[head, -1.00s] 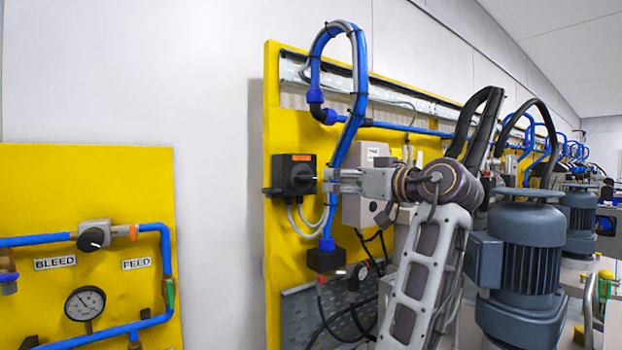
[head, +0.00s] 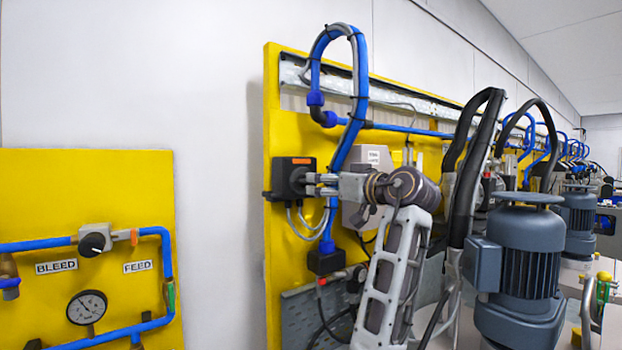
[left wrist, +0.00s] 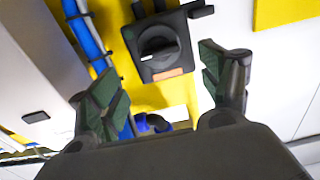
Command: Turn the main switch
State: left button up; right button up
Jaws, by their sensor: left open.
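The main switch is a black box (head: 290,168) with an orange label, on the yellow panel in the head view. In the left wrist view the switch box (left wrist: 158,45) appears upside down, its dark rotary knob (left wrist: 158,52) between and beyond my fingers. My left gripper (head: 314,185) is open at the front of the switch, fingers pointing at the knob; it also shows in the left wrist view (left wrist: 158,78). The fingers look apart from the knob there. In the head view the fingers partly hide the knob. My right gripper is not in view.
A blue hose (head: 349,125) runs down right beside the switch, close to my gripper. Grey cables (head: 303,222) hang below it. A grey box (head: 352,210) sits behind my wrist. A grey motor (head: 522,265) stands at the right. Left of the panel is bare wall.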

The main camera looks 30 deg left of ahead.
aim_at(308, 183)
pick_arm(q)
jog(key=p+x, duration=0.2)
jog(key=x, duration=0.5)
jog(key=shift+a, duration=0.25)
jog(key=shift+w, duration=0.1)
jog(key=c, duration=1)
jog(key=shift+f+n+b, duration=0.2)
jog(key=shift+n+b, duration=4.65)
jog(key=shift+n, duration=4.05)
